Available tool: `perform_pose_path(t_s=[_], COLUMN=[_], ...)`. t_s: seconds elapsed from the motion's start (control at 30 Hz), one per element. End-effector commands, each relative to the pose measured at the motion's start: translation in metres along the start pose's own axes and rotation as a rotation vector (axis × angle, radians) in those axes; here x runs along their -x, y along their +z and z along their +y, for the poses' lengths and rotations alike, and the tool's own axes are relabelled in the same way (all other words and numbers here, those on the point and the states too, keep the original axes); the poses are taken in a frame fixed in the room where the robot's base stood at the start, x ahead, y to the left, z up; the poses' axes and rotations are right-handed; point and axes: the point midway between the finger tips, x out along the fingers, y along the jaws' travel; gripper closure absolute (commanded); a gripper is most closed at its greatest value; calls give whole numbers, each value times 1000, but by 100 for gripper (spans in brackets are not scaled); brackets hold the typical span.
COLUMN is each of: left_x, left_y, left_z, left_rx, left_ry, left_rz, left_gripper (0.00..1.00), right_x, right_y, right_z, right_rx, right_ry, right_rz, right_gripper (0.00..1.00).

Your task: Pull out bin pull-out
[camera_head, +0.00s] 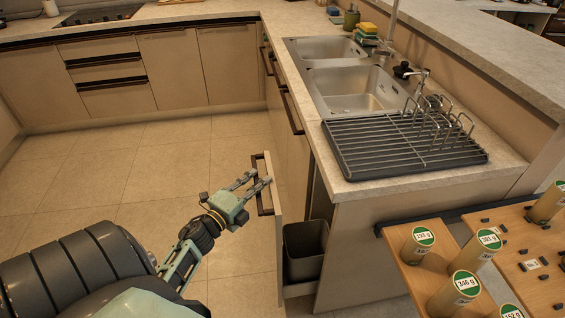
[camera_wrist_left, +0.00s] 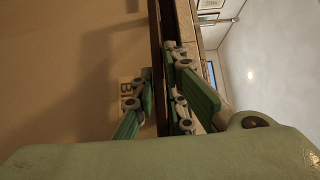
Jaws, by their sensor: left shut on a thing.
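The bin pull-out's beige front panel (camera_head: 276,240) stands out from the counter end, so the pull-out is open at least partway. A grey bin (camera_head: 304,250) shows behind the panel. My left gripper (camera_head: 260,184) is at the panel's upper part, shut on its dark handle (camera_head: 265,203). In the left wrist view, my left gripper's fingers (camera_wrist_left: 160,75) lie on both sides of the dark handle strip (camera_wrist_left: 156,40). A label reading "BI" (camera_wrist_left: 125,95), partly hidden by a finger, is on the panel beside them. My right gripper is not in view.
The counter with a double sink (camera_head: 350,90) and a dish rack (camera_head: 400,145) is above and right of the pull-out. A wooden board (camera_head: 420,275) with several labelled cylinders is at lower right. The tiled floor (camera_head: 130,180) left of the panel is clear.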

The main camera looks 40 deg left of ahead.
Motion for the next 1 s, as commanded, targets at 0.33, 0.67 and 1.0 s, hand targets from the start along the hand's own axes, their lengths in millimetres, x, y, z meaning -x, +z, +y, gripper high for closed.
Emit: perform_pose_path(t_s=[0.33, 0.67, 1.0], left_x=[66, 102, 110], left_y=[66, 101, 110], left_z=[5, 4, 2], left_rx=[-5, -2, -1], left_ry=[9, 7, 5], left_rz=[-4, -4, -3], left_gripper=[100, 100, 100], right_x=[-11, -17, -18], right_y=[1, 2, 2], right_z=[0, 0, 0], right_rx=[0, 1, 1], right_ry=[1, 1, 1], right_rz=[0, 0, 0], right_gripper=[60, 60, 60])
